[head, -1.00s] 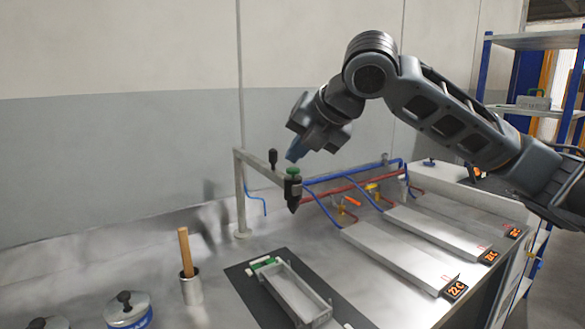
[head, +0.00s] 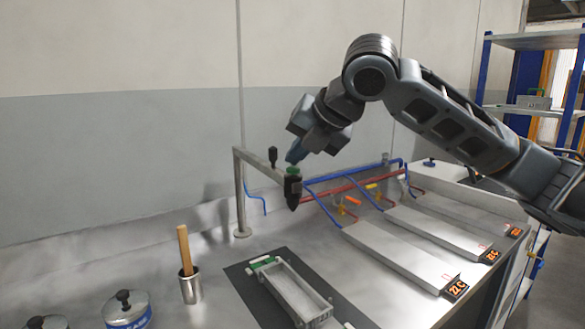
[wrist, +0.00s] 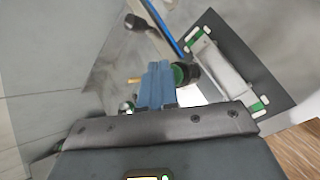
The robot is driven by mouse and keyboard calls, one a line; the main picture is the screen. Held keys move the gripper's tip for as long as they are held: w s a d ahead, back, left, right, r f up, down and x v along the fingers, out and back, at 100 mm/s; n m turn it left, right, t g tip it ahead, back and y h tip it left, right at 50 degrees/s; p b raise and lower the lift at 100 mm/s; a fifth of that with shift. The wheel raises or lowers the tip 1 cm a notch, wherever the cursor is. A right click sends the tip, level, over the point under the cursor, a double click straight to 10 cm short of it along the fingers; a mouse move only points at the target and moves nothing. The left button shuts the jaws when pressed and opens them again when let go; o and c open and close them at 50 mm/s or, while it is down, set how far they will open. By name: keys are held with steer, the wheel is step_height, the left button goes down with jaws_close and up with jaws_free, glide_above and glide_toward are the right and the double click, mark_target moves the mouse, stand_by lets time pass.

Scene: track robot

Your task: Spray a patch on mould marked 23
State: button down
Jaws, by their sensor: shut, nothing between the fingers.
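My gripper (head: 292,158) has its blue fingers shut and empty, pointing down just above a black spray nozzle (head: 293,192) with a green top (head: 293,171). In the wrist view my fingers (wrist: 158,82) lie beside the green top (wrist: 179,74); whether they touch it I cannot tell. The nozzle hangs from a grey rail (head: 262,166) on a post. A rectangular metal mould (head: 318,311) with green-and-white end pieces lies on a dark mat (head: 243,283) below; it also shows in the wrist view (wrist: 222,72). No mark reading 23 is legible.
Pale plates with orange-lettered displays (head: 455,289) lie to the right, with blue and red pipes (head: 340,182) and valves behind. A metal cup (head: 190,287) holding a wooden handle and a lidded pot (head: 127,310) stand left. A black knob (head: 273,155) rises beside the nozzle.

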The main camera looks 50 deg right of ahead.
mark_target(297, 169)
steer(key=shift+r, duration=0.1)
stand_by(0.5)
steer(key=shift+r+p, duration=0.3)
steer(key=shift+r, duration=0.1)
step_height(297, 169, up, 6)
steer(key=p, duration=0.4)
stand_by(0.3)
stand_by(0.8)
